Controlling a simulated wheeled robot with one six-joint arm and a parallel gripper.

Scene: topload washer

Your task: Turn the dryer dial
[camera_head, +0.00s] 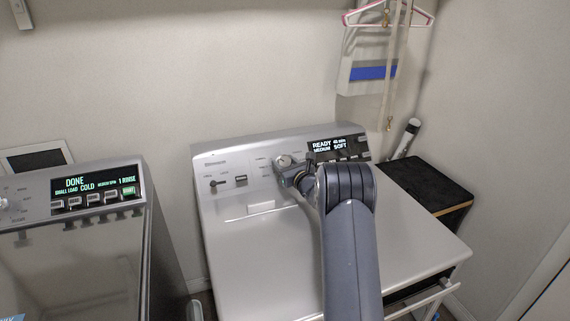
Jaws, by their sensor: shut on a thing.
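The dryer (260,250) is the silver machine in the middle, with a sloped control panel at its back. Its dial (284,161) is a round silver knob left of the lit display (335,147), which reads READY, MEDIUM and SOFT. My gripper (290,170) is at the dial, shut on it. My arm comes up from the bottom and hides much of the gripper and the panel below the display. The fingertips are small and partly hidden. I cannot tell the dial's angle.
The washer (75,260) stands at the left, its display (95,190) reading DONE. A small knob (213,184) sits at the panel's left. A black-topped box (425,185) stands right of the dryer. Pink hangers (390,15) hang above. The dryer's front door appears partly open.

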